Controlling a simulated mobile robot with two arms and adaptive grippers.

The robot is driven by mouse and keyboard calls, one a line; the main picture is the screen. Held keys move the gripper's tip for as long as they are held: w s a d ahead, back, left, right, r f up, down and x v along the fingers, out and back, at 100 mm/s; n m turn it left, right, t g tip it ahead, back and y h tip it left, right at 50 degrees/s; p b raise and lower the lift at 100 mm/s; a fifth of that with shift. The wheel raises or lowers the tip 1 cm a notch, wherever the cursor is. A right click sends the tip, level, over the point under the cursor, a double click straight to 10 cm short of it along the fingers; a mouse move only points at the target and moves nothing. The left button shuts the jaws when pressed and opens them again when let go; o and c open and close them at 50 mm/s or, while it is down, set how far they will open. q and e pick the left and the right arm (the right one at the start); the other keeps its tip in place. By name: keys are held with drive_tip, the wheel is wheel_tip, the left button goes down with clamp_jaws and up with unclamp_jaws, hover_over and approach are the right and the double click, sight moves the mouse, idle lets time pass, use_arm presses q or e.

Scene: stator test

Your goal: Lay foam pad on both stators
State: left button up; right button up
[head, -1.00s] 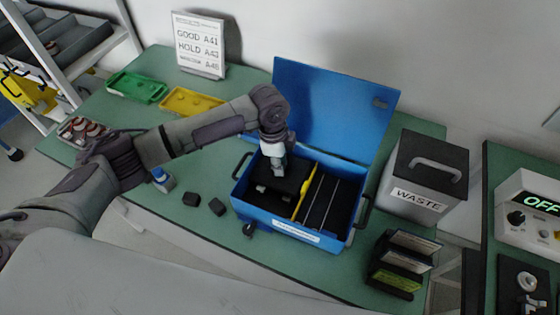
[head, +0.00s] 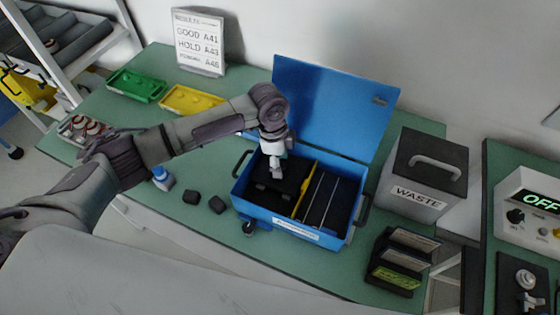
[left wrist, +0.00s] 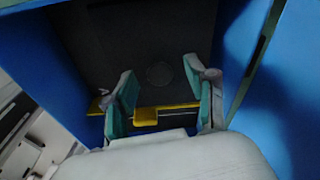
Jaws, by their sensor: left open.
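The dark foam pad (head: 284,187) lies in the left compartment of the open blue case (head: 290,228). In the left wrist view the pad (left wrist: 130,35) is a flat dark sheet with a faint round mark. My left gripper (head: 276,170) is just above the pad, pointing down into the case. Its two teal-lined fingers (left wrist: 158,85) are apart, with nothing held between them. No stator shows in the case; whatever lies beneath the pad is hidden. My right gripper is not in view.
A yellow divider (head: 305,192) separates the slotted right compartment. The raised lid (head: 335,105) stands behind. A WASTE bin (head: 425,175) is to the right, a small dark rack (head: 400,262) in front of it. Two black blocks (head: 203,202) lie left of the case. Green (head: 136,85) and yellow (head: 191,100) trays are behind.

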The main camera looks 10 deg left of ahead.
use_arm(q)
wheel_tip(320, 180, up, 12)
drive_tip(key=a, duration=0.1)
drive_tip(key=shift+a+f, duration=0.2)
drive_tip(key=shift+f, duration=0.05)
idle(1.4)
